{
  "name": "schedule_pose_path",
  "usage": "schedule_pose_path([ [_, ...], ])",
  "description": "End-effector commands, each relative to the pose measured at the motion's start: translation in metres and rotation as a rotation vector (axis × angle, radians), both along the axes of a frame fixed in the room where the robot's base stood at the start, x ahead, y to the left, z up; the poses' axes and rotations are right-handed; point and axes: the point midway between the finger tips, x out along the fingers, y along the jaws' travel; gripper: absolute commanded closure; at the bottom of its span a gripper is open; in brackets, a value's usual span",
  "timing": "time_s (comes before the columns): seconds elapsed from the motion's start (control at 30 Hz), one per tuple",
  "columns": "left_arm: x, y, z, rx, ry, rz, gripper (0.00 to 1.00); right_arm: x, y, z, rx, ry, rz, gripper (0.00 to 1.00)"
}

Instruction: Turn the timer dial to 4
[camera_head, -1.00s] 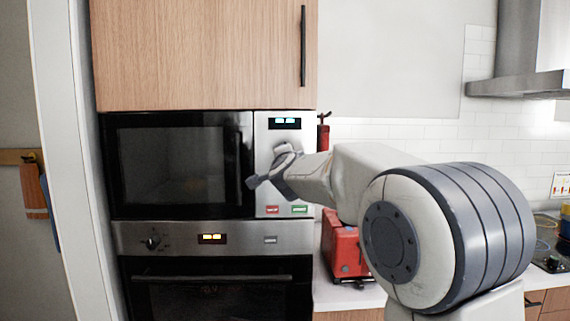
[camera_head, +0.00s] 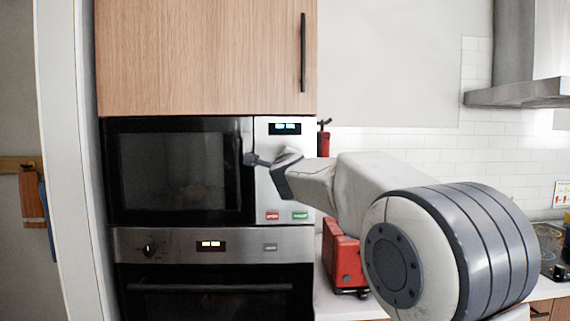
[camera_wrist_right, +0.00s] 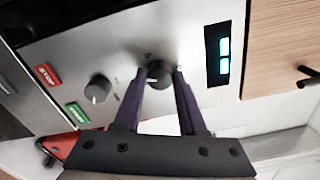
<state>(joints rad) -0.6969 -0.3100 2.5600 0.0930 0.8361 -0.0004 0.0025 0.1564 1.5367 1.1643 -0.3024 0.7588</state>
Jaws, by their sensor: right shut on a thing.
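The microwave's control panel (camera_head: 286,205) is silver, with a lit display (camera_head: 285,128) at its top. In the right wrist view, a dark round dial (camera_wrist_right: 159,72) sits on the panel near the display (camera_wrist_right: 224,55). My right gripper (camera_wrist_right: 160,80) is shut on this dial, one finger on each side. A pale pointer mark shows on the dial; the markings around it are too small to read. In the head view my right gripper (camera_head: 283,172) is at the panel and hides both dials. My left gripper is not in view.
A second grey dial (camera_wrist_right: 97,90) is beside the held one, near a red stop button (camera_wrist_right: 46,75) and a green button (camera_wrist_right: 77,114). An oven (camera_head: 210,275) with its own knob (camera_head: 150,249) is below. A red appliance (camera_head: 343,258) stands on the counter at right.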

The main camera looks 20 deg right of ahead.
Motion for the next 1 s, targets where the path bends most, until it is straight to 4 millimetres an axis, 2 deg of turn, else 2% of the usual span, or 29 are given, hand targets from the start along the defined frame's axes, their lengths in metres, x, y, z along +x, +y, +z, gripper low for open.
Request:
schedule_pose_path([
  [0.47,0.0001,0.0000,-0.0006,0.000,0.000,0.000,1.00,0.0001,-0.0007,-0.0011,0.015,-0.003,-0.002,1.00],
  [0.5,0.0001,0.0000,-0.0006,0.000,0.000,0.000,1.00,0.0001,-0.0007,-0.0011,0.015,-0.003,-0.002,0.52],
  [0.57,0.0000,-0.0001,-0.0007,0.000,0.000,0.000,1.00,0.0001,-0.0007,-0.0010,0.014,-0.002,-0.002,0.30],
  [0.87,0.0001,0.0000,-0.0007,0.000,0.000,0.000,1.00,-0.0002,0.0001,-0.0004,0.014,-0.003,-0.001,0.30],
  [1.0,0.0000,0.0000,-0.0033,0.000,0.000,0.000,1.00,-0.0097,0.0032,-0.0001,0.014,-0.005,0.001,0.30],
])
